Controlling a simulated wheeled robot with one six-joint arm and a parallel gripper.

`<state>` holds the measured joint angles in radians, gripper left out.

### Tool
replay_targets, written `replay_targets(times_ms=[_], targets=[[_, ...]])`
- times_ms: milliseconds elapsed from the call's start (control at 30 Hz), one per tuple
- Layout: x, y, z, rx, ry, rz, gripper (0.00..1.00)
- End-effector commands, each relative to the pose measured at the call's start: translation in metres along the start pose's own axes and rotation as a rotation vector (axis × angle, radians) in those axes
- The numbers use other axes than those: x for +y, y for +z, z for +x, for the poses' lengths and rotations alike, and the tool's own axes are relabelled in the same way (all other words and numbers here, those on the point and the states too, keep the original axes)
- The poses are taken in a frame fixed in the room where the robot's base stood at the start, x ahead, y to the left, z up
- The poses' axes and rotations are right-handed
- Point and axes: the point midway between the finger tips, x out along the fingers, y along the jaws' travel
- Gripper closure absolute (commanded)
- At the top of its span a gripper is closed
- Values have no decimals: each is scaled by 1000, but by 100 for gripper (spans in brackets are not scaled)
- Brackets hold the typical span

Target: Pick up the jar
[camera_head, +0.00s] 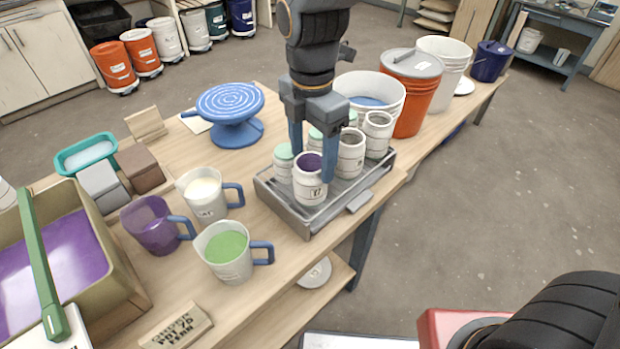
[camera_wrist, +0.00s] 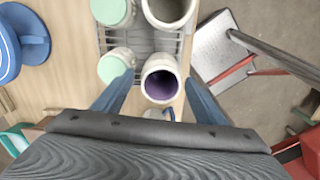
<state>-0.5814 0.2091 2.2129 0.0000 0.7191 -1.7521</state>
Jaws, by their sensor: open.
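Several white jars stand on a grey metal rack tray (camera_head: 309,221) on the table. The nearest jar (camera_head: 310,190) is open-topped with a purple inside and a dark mark on its front. It also shows in the wrist view (camera_wrist: 160,84). My gripper (camera_head: 312,165) points down over this jar with its two blue fingers apart, one on each side of the jar. In the wrist view the open fingers (camera_wrist: 157,95) flank the purple-lined jar, and a mint-lidded jar (camera_wrist: 113,65) sits close by the left finger. I cannot tell whether the fingers touch the jar.
Close behind stand an open grey-lined jar (camera_head: 350,153) and another jar (camera_head: 377,134). Measuring jugs with green (camera_head: 229,255), white (camera_head: 205,193) and purple (camera_head: 154,226) contents stand to the left. A blue turntable (camera_head: 232,112) and large buckets (camera_head: 412,90) stand farther back.

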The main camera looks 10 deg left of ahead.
Motion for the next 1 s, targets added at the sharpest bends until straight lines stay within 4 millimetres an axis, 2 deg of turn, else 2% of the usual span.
replay_targets(times_ms=[300,633,667,900,1000], targets=[[-4,-6,39,1,-3,-2,35],[-3,-6,46,0,0,-4,35],[-3,-6,46,0,0,-4,36],[-3,-6,45,0,0,-4,77],[-3,-6,45,0,0,-4,80]])
